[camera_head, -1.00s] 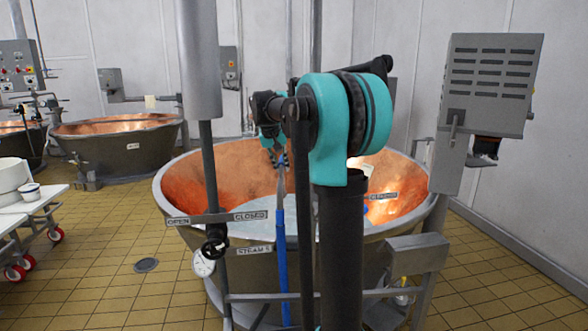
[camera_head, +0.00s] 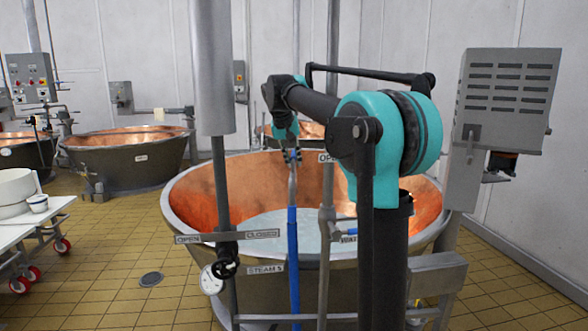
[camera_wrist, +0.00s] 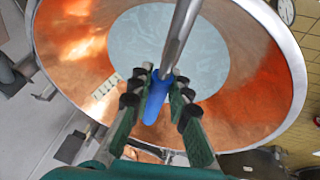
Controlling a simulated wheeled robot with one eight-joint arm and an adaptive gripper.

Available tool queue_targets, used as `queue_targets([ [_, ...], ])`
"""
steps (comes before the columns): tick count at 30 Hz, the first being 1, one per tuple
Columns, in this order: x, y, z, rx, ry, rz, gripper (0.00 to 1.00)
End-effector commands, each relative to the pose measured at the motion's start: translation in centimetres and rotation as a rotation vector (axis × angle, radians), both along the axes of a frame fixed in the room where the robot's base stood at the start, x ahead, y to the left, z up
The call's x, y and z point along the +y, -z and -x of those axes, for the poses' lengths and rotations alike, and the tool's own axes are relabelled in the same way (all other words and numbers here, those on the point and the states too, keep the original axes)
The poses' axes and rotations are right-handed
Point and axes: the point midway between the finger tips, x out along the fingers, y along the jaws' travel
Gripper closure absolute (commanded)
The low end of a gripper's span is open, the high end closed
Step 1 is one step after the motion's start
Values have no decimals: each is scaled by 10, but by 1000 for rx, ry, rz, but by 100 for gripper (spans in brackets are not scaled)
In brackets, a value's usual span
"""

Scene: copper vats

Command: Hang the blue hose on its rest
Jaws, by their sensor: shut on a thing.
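The blue hose (camera_head: 293,255) hangs upright in front of the near copper vat (camera_head: 185,220), with a grey metal tube (camera_head: 292,188) at its top. My gripper (camera_head: 292,156) is at the upper end of that tube in the head view, in front of the vat's inner wall. In the wrist view my gripper (camera_wrist: 160,86) is shut on the hose, its fingers on either side of the blue part (camera_wrist: 155,100), and the metal tube (camera_wrist: 180,35) reaches away over the vat. I cannot pick out the hose's rest with certainty.
A thick grey column (camera_head: 212,70) stands left of my gripper, with valve labels (camera_head: 262,234) and a dial gauge (camera_head: 211,280) below. A thin vertical pipe (camera_head: 327,235) stands just right of the hose. A grey vented box (camera_head: 505,95) is at the right.

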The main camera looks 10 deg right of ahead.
Motion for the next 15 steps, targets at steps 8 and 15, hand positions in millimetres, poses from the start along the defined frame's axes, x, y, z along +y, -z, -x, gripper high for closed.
queue_targets([
  [8,0,-34,0,-1,0,0,100],
  [15,0,-62,0,-2,-1,-1,100],
])
